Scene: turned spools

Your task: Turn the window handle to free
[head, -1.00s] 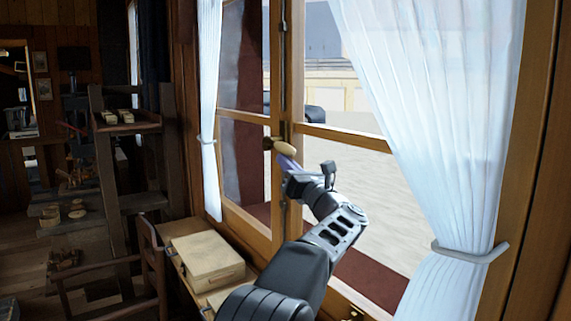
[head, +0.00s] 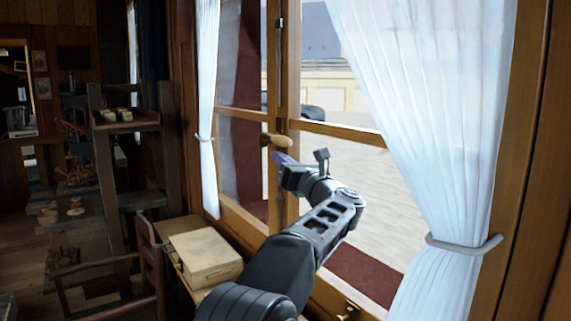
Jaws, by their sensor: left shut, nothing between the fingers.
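The window handle (head: 279,140) is a pale wooden grip on a dark mount at the middle post of the window. My left wrist and forearm reach up from the bottom of the view. My right gripper is not in view.
White curtains hang at the left (head: 207,100) and right (head: 440,130) of the window, both tied back. A pale wooden box (head: 205,258) sits on the bench below. A dark chair (head: 150,270) and shelves (head: 125,130) stand at the left.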

